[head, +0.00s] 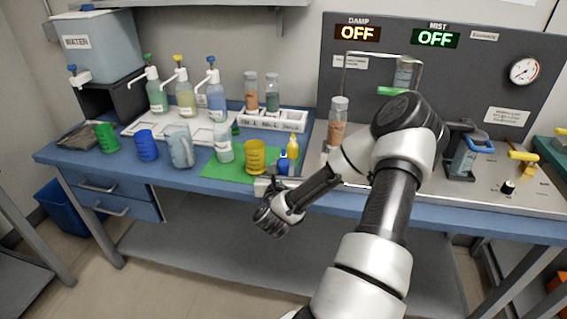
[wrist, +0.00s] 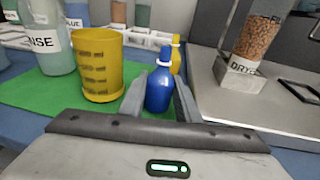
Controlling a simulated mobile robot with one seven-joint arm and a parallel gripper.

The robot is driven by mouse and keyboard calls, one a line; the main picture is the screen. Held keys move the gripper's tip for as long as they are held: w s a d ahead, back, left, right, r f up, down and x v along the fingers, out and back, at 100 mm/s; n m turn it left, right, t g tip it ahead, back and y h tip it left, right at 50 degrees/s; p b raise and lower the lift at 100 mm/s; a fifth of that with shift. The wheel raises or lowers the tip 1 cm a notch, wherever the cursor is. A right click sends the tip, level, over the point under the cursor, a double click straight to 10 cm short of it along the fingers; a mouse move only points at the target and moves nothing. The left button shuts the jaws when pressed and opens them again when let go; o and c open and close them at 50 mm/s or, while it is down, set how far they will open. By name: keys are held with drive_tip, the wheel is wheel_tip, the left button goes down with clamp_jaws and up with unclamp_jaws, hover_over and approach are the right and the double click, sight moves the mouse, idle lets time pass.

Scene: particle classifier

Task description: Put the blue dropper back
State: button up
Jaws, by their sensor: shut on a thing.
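The blue dropper (head: 283,163) is a small blue bottle at the right edge of the green mat (head: 219,170). In the wrist view the blue dropper (wrist: 158,82) stands upright between the two grey fingers of my gripper (wrist: 160,95), which is shut on it. In the head view my gripper (head: 276,183) reaches in at the table's front edge.
A yellow cup (head: 255,157) stands close to the left, with the rinse bottle (head: 223,146) beyond it. To the right, a jar of brown grains (head: 338,124) stands on the metal apparatus plate (head: 425,178). More bottles and a white rack (head: 275,120) are behind.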

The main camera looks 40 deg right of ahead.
drive_tip(key=shift+f, duration=0.1)
drive_tip(key=shift+f, duration=0.15)
drive_tip(key=o, duration=1)
drive_tip(key=shift+o, duration=0.2)
drive_tip(key=shift+s+r, duration=0.1)
drive_tip(key=shift+r, duration=0.25)
drive_tip(key=p+v, duration=0.1)
drive_tip(key=v, duration=1.1)
drive_tip(key=shift+f+p, duration=0.15)
drive_tip(key=shift+p, duration=0.15)
